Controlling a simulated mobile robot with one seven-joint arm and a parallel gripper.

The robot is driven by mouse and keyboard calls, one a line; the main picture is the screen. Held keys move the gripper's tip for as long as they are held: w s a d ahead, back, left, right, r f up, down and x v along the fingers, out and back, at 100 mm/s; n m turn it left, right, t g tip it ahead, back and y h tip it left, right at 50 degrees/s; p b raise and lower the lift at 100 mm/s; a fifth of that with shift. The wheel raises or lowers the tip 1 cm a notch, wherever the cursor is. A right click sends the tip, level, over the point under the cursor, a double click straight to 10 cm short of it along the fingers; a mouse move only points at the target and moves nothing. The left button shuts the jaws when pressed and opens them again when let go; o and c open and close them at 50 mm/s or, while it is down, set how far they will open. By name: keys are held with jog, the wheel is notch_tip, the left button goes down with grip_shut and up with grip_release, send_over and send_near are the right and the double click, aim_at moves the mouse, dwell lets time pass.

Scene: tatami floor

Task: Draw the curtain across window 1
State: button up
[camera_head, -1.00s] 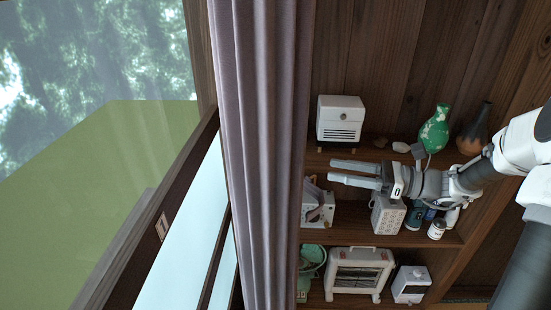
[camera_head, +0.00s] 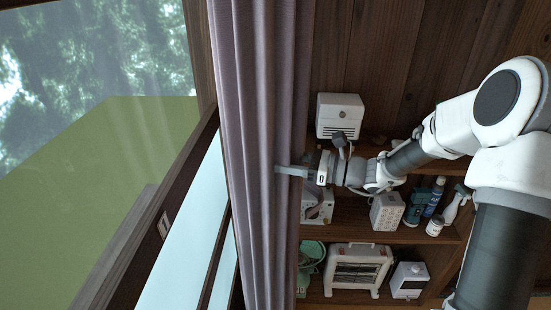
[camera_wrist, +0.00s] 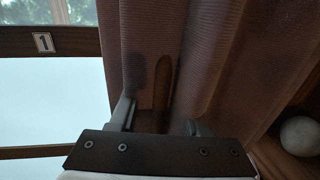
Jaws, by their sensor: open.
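The mauve curtain (camera_head: 262,90) hangs in folds, gathered at the right side of window 1 (camera_head: 95,110). A small plate (camera_head: 163,226) on the window frame shows in the head view; in the wrist view the plate reads "1" (camera_wrist: 43,42). My gripper (camera_head: 284,170) is at the curtain's right part, its fingers reaching to the cloth. In the wrist view the curtain (camera_wrist: 215,60) fills the space ahead of my gripper (camera_wrist: 160,118), whose fingers are apart with folds in front of and between them. Whether the fingers touch the cloth is unclear.
Shelves right of the curtain hold a white box-shaped device (camera_head: 340,112), a white heater (camera_head: 357,268), a green bowl-like thing (camera_head: 312,255), a small white appliance (camera_head: 410,280) and several bottles (camera_head: 430,205). The window glass left of the curtain is uncovered.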

grip_shut()
dwell(1.4)
